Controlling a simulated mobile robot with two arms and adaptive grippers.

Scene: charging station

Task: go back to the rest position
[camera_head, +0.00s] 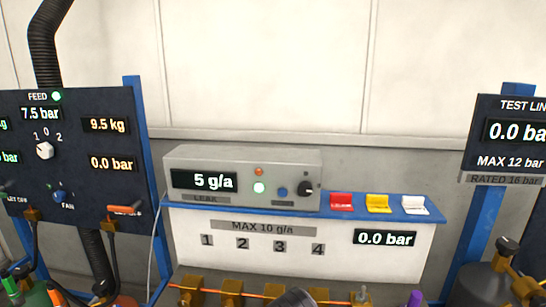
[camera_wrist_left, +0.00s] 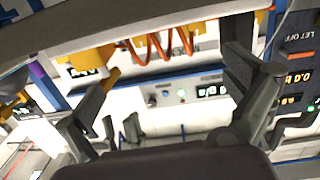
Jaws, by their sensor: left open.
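My left gripper (camera_wrist_left: 172,78) shows in the left wrist view, with its two dark fingers wide apart. Nothing is held between the fingers. Beyond the gap are the grey leak meter (camera_wrist_left: 190,93) and an orange coiled hose (camera_wrist_left: 155,47), apparently upside down in this tilted view. In the head view a dark rounded piece shows at the bottom edge in the middle; I cannot tell what it is. My right gripper is in neither view.
Brass fittings (camera_head: 232,291) line the bottom. A feed panel (camera_head: 75,180) stands left, a test-line panel (camera_head: 510,140) right.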

